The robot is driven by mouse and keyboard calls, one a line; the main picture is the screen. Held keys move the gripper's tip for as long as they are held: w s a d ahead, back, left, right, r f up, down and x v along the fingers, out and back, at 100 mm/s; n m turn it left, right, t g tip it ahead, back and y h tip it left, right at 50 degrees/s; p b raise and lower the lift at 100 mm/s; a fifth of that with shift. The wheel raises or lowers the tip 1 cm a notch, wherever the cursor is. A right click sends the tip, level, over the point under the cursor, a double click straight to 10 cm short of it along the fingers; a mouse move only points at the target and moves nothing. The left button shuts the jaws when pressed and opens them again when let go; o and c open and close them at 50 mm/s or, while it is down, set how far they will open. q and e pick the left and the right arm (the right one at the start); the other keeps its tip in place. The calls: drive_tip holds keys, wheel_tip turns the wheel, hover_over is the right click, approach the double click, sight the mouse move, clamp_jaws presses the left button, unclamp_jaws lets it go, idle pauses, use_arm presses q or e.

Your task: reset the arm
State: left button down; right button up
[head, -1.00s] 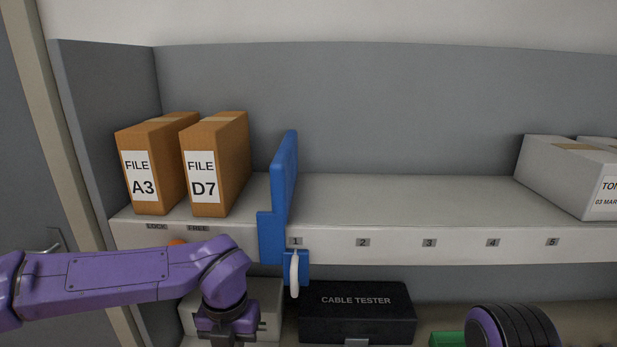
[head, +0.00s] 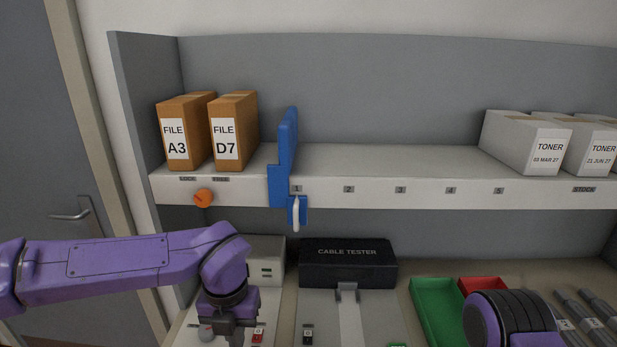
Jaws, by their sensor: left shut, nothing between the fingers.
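My left arm comes in from the left, purple, with its left gripper (head: 232,328) pointing down at the lower edge of the head view. The gripper is shut and empty, over the bench below the shelf, in front of a pale device (head: 266,262). My right arm shows only as a purple and black link at the lower right; its gripper is out of view. A blue divider (head: 287,160) with a white handle (head: 296,214) stands on the shelf (head: 400,165) at mark 1. An orange knob (head: 203,198) sits on the shelf front between LOCK and FREE.
Two brown file boxes, A3 (head: 176,140) and D7 (head: 225,139), stand left of the divider. White toner boxes (head: 547,150) stand at the right. Below are a black cable tester (head: 347,264), a green tray (head: 434,300) and a red tray (head: 482,284). The shelf between marks 2 and 5 is clear.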

use_arm(q)
drive_tip(key=s+a+f+m+t+y+b, duration=0.1)
drive_tip(key=s+a+f+m+y+b, duration=0.2)
drive_tip(key=f, duration=0.7)
drive_tip(key=s+a+f+m+t+y+b, duration=0.1)
drive_tip(key=s+a+f+m+b, duration=0.15)
drive_tip(key=f+m, duration=0.55)
drive_tip(key=s+a+f+m+t+y+b, duration=0.15)
drive_tip(key=a+f, duration=0.25)
drive_tip(key=f, duration=0.8)
drive_tip(key=s+a+f+m+h+b, duration=0.1)
drive_tip(key=s+a+f+m+b, duration=0.1)
drive_tip(key=s+f+m, duration=0.4)
drive_tip(key=s+a+f+m+h+b, duration=0.1)
drive_tip(key=s+a+f+m, duration=0.4)
drive_tip(key=s+m, duration=0.5)
drive_tip(key=shift+s+a+f+b, duration=0.3)
drive_tip(key=shift+s+f+b, duration=0.15)
drive_tip(key=shift+f+b, duration=0.3)
drive_tip(key=shift+m, duration=0.25)
